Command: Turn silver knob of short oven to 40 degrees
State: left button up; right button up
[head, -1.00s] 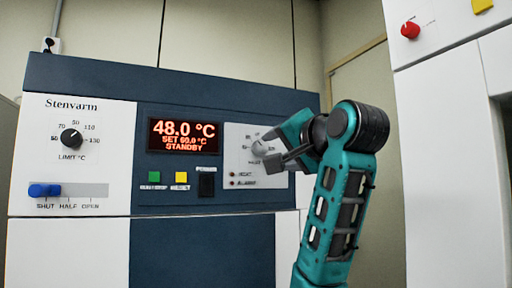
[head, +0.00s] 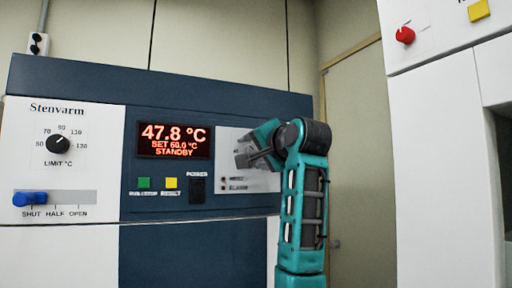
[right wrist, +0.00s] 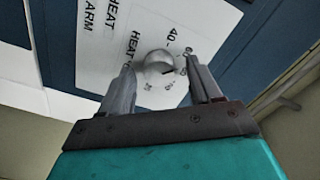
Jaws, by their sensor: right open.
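The silver knob (right wrist: 158,63) is on the white panel (right wrist: 105,38) of the short oven (head: 70,97). In the right wrist view it sits between the two fingers of my right gripper (right wrist: 161,66), with gaps on both sides. A dark mark shows on the knob's lower right, and a "40" is printed above it. My right gripper (head: 246,158) is open in front of the panel in the head view and hides the knob there. The oven display (head: 174,141) reads 47.8 °C, SET 60.0 °C, STANDBY. My left gripper is not in view.
A black limit knob (head: 59,144) and a blue slider (head: 29,199) are on the oven's left side. Green (head: 144,183) and yellow (head: 171,183) buttons and a black power switch (head: 197,188) lie left of my gripper. A tall white cabinet (head: 440,150) stands at the right.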

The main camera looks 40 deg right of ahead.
jog(key=shift+w+d, duration=0.15)
jog(key=shift+w, duration=0.25)
jog(key=shift+c, duration=0.3)
jog(key=c, duration=1)
jog(key=shift+n, duration=0.4)
jog(key=n, duration=0.3)
jog(key=shift+n, duration=2.6)
